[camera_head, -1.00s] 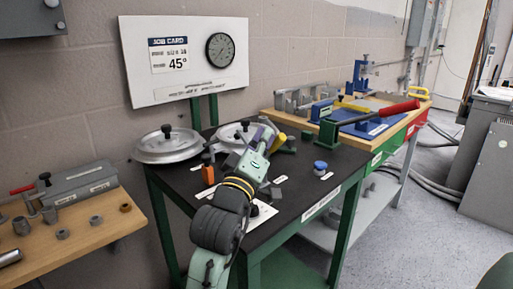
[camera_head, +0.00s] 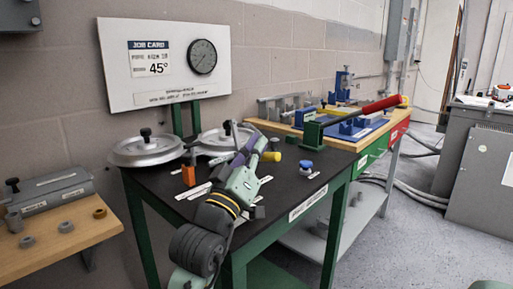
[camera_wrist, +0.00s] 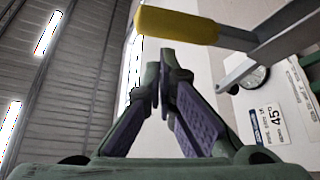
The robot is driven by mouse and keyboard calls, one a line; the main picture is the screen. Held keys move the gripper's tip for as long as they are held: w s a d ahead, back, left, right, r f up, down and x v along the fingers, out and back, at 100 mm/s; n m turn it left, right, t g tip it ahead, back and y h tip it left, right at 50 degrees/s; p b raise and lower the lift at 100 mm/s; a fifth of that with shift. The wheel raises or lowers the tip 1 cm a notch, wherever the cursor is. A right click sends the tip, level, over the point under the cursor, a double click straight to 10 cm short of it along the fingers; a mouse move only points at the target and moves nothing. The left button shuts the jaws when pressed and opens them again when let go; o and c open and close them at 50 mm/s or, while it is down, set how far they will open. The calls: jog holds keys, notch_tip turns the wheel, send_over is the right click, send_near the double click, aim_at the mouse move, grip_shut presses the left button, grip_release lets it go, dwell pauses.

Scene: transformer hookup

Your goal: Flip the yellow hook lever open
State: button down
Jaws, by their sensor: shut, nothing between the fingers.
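The yellow hook lever's handle (camera_head: 271,157) shows at the middle of the black table, just right of my gripper. In the wrist view the yellow grip (camera_wrist: 175,26) crosses the top, joined on its right to a grey metal arm (camera_wrist: 240,36). My gripper (camera_wrist: 163,70) is shut and empty, its purple-padded fingers pointing up with their tips just below the yellow grip. I cannot tell whether they touch it. In the head view my gripper (camera_head: 246,142) is raised over the table and hides part of the lever's mount.
Two silver round lids (camera_head: 146,149) stand at the back left. An orange block (camera_head: 188,173) and a blue knob (camera_head: 306,167) are on the black table (camera_head: 275,205). A job card board (camera_head: 165,62) reading 45° stands behind. A red-handled lever (camera_head: 380,106) lies right.

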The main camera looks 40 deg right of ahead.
dwell(0.4)
notch_tip(320, 180, up, 10)
dwell(0.5)
dwell(0.4)
